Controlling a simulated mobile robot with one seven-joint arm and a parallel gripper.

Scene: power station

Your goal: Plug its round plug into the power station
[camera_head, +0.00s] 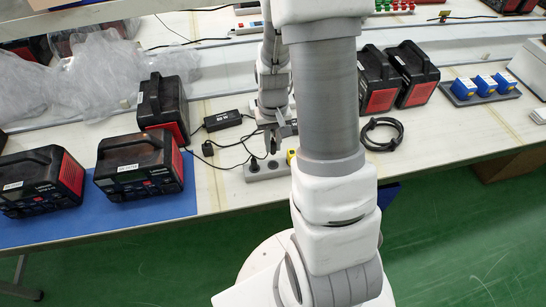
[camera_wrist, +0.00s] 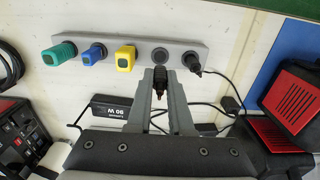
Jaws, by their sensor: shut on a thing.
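My gripper (camera_head: 272,140) is over the white table behind a grey socket strip (camera_head: 268,171). In the wrist view its fingers (camera_wrist: 160,84) are shut on a small black round plug (camera_wrist: 159,82), tip towards the strip. The plug is apart from the strip, near an empty round socket (camera_wrist: 161,56). A black 90 W adapter (camera_wrist: 113,110) lies behind the gripper with cables around it; it also shows in the head view (camera_head: 222,120). Black-and-red power stations stand on the left (camera_head: 138,167), (camera_head: 42,180), (camera_head: 163,106) and right (camera_head: 413,72). I cannot see their inlets clearly.
The strip holds green (camera_wrist: 59,53), blue (camera_wrist: 94,54) and yellow (camera_wrist: 125,58) plugs and a black plug (camera_wrist: 193,63) with a cable. A coiled black cable (camera_head: 382,133) lies right of my arm. Clear plastic bags (camera_head: 95,75) are at the back left. A blue mat (camera_head: 190,200) covers the front left.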

